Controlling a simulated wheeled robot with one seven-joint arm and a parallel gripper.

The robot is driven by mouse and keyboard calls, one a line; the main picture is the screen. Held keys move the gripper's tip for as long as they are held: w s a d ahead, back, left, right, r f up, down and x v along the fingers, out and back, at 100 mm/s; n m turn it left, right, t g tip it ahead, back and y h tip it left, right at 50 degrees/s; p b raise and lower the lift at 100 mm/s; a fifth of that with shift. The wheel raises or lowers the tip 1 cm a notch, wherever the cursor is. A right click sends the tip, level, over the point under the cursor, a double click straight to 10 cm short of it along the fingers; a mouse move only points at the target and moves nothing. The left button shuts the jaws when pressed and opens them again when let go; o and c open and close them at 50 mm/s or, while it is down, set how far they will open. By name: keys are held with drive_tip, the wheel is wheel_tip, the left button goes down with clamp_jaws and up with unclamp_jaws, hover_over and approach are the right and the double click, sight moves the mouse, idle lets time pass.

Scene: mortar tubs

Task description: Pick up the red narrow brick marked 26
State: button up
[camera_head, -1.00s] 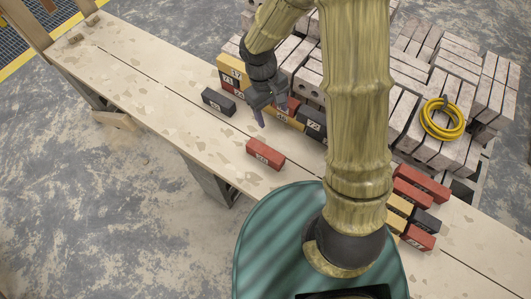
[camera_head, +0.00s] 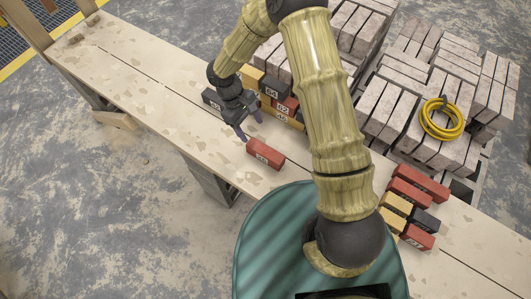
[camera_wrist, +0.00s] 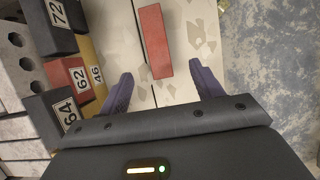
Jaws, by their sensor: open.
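A single red narrow brick (camera_head: 265,154) lies alone on the wooden plank bench, a pale label on its near side too small to read surely. In the wrist view the red brick (camera_wrist: 154,42) shows its plain top, lying lengthwise, its near end between the fingertip lines. My gripper (camera_head: 249,128) is open and empty, just left of and above the brick in the head view. It also shows in the wrist view (camera_wrist: 160,70), with fingers apart on either side of the brick's near end, not visibly touching it.
Stacked bricks labelled 62 (camera_wrist: 79,76), 46 (camera_wrist: 97,75), 72 (camera_wrist: 57,14) and 64 (camera_wrist: 67,113) stand close left in the wrist view. More red, yellow and dark bricks (camera_head: 415,205) lie at the bench's right. A yellow hose coil (camera_head: 441,119) rests on grey blocks. The near bench edge is clear.

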sight(266, 150)
drive_tip(key=x, duration=1)
drive_tip(key=shift+f+p, duration=0.1)
drive_tip(key=shift+p, duration=0.3)
drive_tip(key=shift+d, duration=0.1)
drive_tip(key=shift+f, duration=0.1)
drive_tip(key=shift+w+d+p+x, duration=0.15)
drive_tip(key=shift+p+x, duration=0.15)
drive_tip(key=shift+x, duration=0.95)
drive_tip(key=shift+w+d+p+x, duration=0.1)
drive_tip(key=shift+p+x, duration=0.2)
drive_tip(key=shift+x, duration=0.95)
clamp_jaws()
wheel_tip(266, 150, up, 10)
drive_tip(key=shift+r+b, duration=0.1)
drive_tip(key=shift+b, duration=0.35)
